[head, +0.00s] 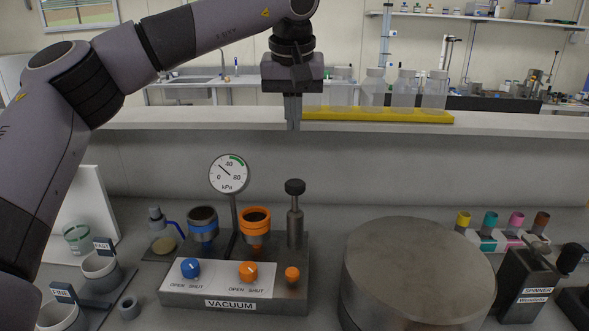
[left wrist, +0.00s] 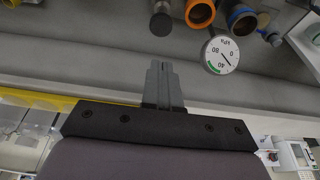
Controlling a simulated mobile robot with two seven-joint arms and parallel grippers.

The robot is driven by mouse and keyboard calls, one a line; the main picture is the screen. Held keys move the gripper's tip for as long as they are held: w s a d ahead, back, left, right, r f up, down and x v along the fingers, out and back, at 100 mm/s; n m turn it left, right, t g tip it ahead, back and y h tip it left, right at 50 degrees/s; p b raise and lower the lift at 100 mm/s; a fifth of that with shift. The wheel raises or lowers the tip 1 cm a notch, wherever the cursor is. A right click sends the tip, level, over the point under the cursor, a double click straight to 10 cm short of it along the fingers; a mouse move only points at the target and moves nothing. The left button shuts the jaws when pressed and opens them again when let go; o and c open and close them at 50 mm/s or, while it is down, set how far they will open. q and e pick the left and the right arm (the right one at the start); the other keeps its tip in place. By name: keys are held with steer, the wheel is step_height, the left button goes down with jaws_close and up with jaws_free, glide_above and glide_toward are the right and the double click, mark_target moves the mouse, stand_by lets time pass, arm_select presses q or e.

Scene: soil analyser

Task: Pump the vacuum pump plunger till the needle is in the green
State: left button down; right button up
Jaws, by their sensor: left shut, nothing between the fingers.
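The vacuum pump (head: 236,292) stands on the bench, labelled VACUUM. Its plunger has a black knob (head: 295,187) on a short visible rod above a grey cylinder (head: 295,228). The knob also shows at the top of the left wrist view (left wrist: 160,24). The round kPa gauge (head: 229,174) has its needle pointing up-left, between 0 and 40, outside the green band at upper right. It shows upside down in the left wrist view (left wrist: 221,56). My left gripper (head: 292,124) is shut and empty, pointing down, above the knob and apart from it. My right gripper is out of view.
On the pump are a blue valve knob (head: 190,267), an orange valve knob (head: 248,271) and two funnels (head: 203,228) (head: 256,223). A large metal cylinder (head: 417,265) stands to the right. Behind is a raised ledge (head: 480,123) with a yellow bottle rack (head: 378,114).

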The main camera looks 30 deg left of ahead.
mark_target(294, 186)
arm_select(q)
steer(key=x, duration=0.7)
steer(key=s+p+x, duration=0.1)
steer(key=x, duration=0.3)
steer(key=shift+w+d+f, duration=0.1)
steer(key=shift+d+f, duration=0.05)
steer(key=shift+f, duration=0.35)
steer(key=shift+f, duration=0.1)
step_height(294, 186, down, 5)
steer(key=shift+r+b, duration=0.25)
steer(key=shift+b, duration=0.9)
steer(key=shift+f, duration=0.15)
steer(key=shift+d, duration=0.1)
